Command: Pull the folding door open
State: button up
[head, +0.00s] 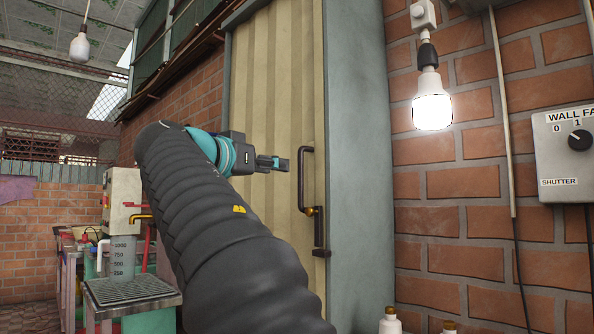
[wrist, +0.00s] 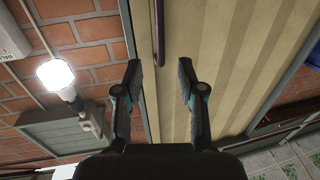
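The folding door (head: 265,75) is a cream ribbed panel in a grey frame and looks closed; it also fills the middle of the wrist view (wrist: 225,60). A dark upright bar handle (head: 303,165) is on its right edge, with a brass-coloured knob near its lower end. My gripper (head: 284,163) is just left of the handle's upper part in the head view, with a small gap showing. In the wrist view (wrist: 158,72) the fingers are spread, nothing is held, and the handle (wrist: 159,30) lines up with the gap between them. Its depth from the fingertips is unclear.
A lit bulb (head: 432,105) hangs on the brick wall right of the door. A grey switch box (head: 565,150) labelled "SHUTTER" is further right. A bench with a measuring vessel (head: 125,265) stands at the left. Bottles (head: 390,322) show at the bottom edge.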

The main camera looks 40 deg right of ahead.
aim_at(299, 170)
jog(key=p+x, duration=0.1)
jog(key=x, duration=0.9)
jog(key=shift+d+f+p, duration=0.1)
jog(key=shift+d+p, duration=0.2)
jog(key=shift+d, duration=0.05)
grip_shut()
